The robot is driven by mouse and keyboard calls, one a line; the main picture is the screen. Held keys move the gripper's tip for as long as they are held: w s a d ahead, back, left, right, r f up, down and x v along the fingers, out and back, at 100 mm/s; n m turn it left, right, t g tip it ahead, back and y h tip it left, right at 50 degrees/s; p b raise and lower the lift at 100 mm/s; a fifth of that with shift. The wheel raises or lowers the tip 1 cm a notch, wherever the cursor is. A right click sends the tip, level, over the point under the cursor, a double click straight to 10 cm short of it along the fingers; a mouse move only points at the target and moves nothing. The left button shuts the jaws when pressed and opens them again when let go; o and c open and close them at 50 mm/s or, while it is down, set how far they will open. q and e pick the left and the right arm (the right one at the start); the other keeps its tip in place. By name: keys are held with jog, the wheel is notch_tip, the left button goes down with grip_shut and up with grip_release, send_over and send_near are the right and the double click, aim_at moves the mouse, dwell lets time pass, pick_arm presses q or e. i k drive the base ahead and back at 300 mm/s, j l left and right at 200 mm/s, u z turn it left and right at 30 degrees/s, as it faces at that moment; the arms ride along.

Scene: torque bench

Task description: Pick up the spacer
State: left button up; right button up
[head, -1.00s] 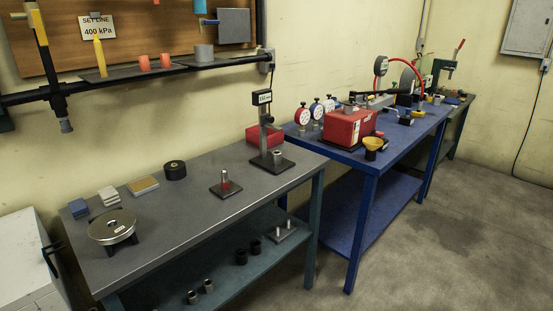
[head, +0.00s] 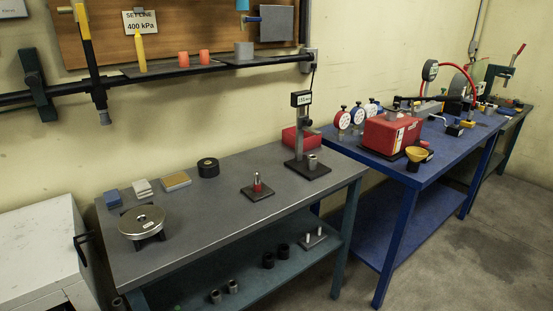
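No single object is clearly marked as the spacer. A small grey metal cylinder (head: 312,161) stands on the base of the height gauge (head: 299,130) on the grey bench. Two short metal cylinders stand on the lower shelf, one at the front left (head: 215,296) and one beside it (head: 232,286). Two black cylinders (head: 268,260) stand further right on that shelf. Neither of my grippers shows in the head view.
The grey bench (head: 215,215) holds a round metal plate (head: 142,221), small blocks (head: 177,181), a black ring (head: 208,168) and a red pin on a plate (head: 257,188). A blue bench (head: 352,155) with gauges stands to its right. Floor is clear at right.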

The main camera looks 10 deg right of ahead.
aim_at(312, 165)
jog(key=i+l+u, duration=0.2)
jog(key=l, duration=0.3)
jog(key=i+l+u, duration=0.2)
jog(key=l, duration=0.3)
jog(key=l+u, duration=0.2)
jog(key=l, duration=0.35)
jog(key=i+l+u, duration=0.2)
jog(key=l, duration=0.4)
jog(key=k+j, duration=0.05)
